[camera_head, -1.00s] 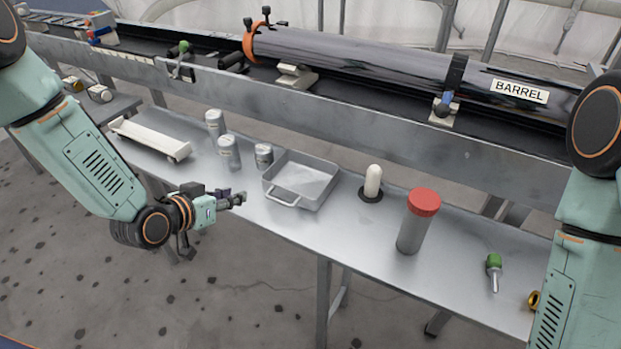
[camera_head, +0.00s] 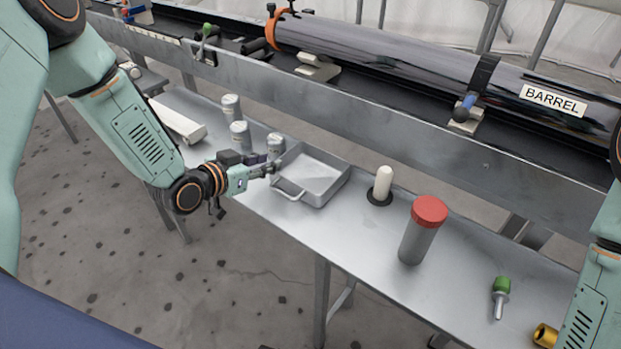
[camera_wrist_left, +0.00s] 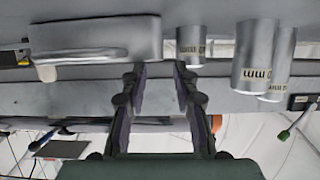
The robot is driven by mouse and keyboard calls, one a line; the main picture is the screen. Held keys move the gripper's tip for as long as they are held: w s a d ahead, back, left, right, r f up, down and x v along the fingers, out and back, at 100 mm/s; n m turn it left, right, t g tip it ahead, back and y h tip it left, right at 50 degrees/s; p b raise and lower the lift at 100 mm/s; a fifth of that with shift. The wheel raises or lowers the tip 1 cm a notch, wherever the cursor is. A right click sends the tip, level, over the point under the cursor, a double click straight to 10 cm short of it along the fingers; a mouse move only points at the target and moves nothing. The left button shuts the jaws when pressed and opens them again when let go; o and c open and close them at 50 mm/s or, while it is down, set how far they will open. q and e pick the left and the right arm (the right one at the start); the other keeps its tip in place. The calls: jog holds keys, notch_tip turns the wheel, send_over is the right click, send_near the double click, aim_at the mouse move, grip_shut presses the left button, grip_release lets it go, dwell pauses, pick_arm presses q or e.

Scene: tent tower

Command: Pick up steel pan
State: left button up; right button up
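The steel pan (camera_head: 322,176) is a shallow grey rectangular tray with a looped handle on its near left side, resting on the metal bench. My left gripper (camera_head: 271,168) is just left of the pan, close to its handle side, with a small gap showing. In the left wrist view my left gripper (camera_wrist_left: 160,70) has its two fingers apart with nothing between them. A grey box shape, likely the pan (camera_wrist_left: 95,37), lies ahead and to the left there. My right gripper is out of view; only part of that arm shows at the right edge.
Several grey cans (camera_head: 240,135) stand left of the pan, close to my left gripper. A white peg on a black base (camera_head: 382,185) and a red-capped cylinder (camera_head: 420,235) stand to its right. The bench (camera_head: 345,235) is clear in front of the pan. The barrel rail runs behind.

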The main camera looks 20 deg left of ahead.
aim_at(281, 157)
pick_arm(q)
jog(key=x, duration=0.2)
jog(key=b+x, duration=0.1)
jog(key=shift+w+a+f, duration=0.1)
jog(key=shift+w+f, duration=0.2)
jog(key=shift+w, duration=0.05)
jog(key=shift+w+f+b, duration=0.15)
jog(key=shift+w+b, duration=0.15)
jog(key=shift+b, duration=0.05)
jog(key=shift+w, duration=0.1)
jog(key=shift+d, duration=0.4)
jog(key=shift+a, duration=0.25)
jog(key=c, duration=0.4)
jog(key=shift+d, duration=0.15)
grip_shut()
